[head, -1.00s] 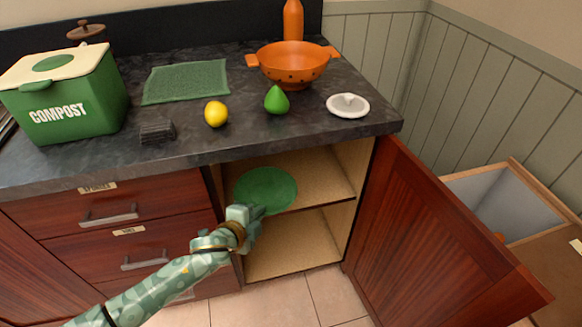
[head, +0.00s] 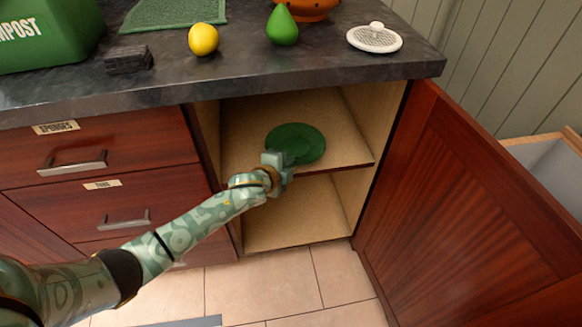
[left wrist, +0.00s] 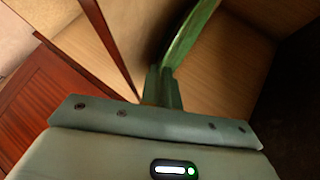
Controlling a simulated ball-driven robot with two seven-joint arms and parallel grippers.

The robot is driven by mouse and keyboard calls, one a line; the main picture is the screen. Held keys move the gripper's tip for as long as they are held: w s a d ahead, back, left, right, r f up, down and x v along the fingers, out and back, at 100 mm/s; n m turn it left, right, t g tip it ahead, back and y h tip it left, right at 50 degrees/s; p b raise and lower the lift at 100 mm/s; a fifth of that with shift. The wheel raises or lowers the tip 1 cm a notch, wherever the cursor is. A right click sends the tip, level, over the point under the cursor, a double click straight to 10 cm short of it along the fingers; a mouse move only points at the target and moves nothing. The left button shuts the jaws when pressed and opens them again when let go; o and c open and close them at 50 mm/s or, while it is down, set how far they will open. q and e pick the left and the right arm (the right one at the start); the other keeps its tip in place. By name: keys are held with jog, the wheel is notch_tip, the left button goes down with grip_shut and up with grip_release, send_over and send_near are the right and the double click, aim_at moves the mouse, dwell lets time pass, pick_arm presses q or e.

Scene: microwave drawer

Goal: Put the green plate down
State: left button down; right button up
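The green plate (head: 296,143) is inside the open cabinet, over the upper shelf (head: 347,157), lying nearly flat in the head view. My left gripper (head: 275,163) is at the shelf's front edge, at the plate's near rim. In the left wrist view the plate (left wrist: 188,36) shows edge-on, and its rim runs between the fingers of the left gripper (left wrist: 162,88), which look shut on it. I cannot tell whether the plate's underside touches the shelf. My right gripper is not in view.
The cabinet door (head: 480,210) stands open at the right. The lower shelf space (head: 295,215) is empty. The dark counter (head: 250,75) above holds a lemon (head: 203,39), a green pear (head: 282,27), a white strainer (head: 375,38) and a dark sponge (head: 128,59). Drawers (head: 95,155) are at the left.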

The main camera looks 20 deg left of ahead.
pick_arm(q)
jog(key=shift+w+f, duration=0.1)
jog(key=shift+f, duration=0.35)
jog(key=shift+r, duration=0.25)
jog(key=c, duration=2)
grip_release()
jog(key=shift+f, duration=0.15)
jog(key=shift+o, duration=0.3)
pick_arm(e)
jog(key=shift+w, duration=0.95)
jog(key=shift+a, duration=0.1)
pick_arm(q)
jog(key=shift+s+r, duration=0.3)
jog(key=shift+r, duration=0.05)
jog(key=p+v, duration=0.6)
jog(key=v, duration=0.5)
jog(key=shift+s+p, duration=0.25)
jog(key=shift+p, duration=0.1)
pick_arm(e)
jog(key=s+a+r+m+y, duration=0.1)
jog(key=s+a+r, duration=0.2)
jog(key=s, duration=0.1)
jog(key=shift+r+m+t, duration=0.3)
